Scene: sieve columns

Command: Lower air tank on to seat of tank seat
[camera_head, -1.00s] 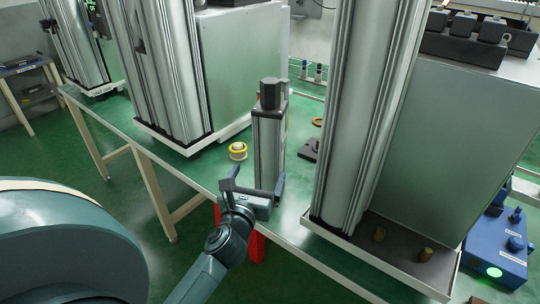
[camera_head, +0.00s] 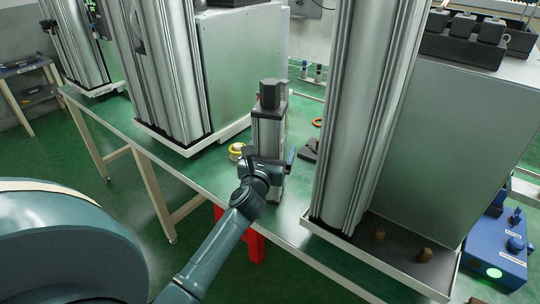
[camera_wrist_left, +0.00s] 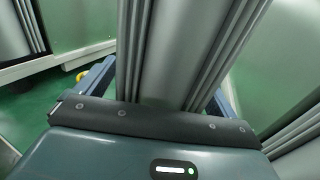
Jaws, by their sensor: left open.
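A slim silver column with a dark cap (camera_head: 268,128) stands upright on the green table. It may be the air tank, but I cannot tell for sure. My left gripper (camera_head: 268,160) is open, with its fingers on either side of the column's lower middle. In the left wrist view the fluted silver column (camera_wrist_left: 180,50) rises between the two blue fingers. Contact with the fingers cannot be made out. No tank seat can be clearly identified. The column's foot is partly hidden by my gripper. My right gripper is not in view.
Tall silver columns on white-edged trays stand at left (camera_head: 168,80) and right (camera_head: 365,110). A yellow ring (camera_head: 236,151) and a small dark block (camera_head: 309,150) lie near the slim column. A red part (camera_head: 256,245) shows below the table's front edge.

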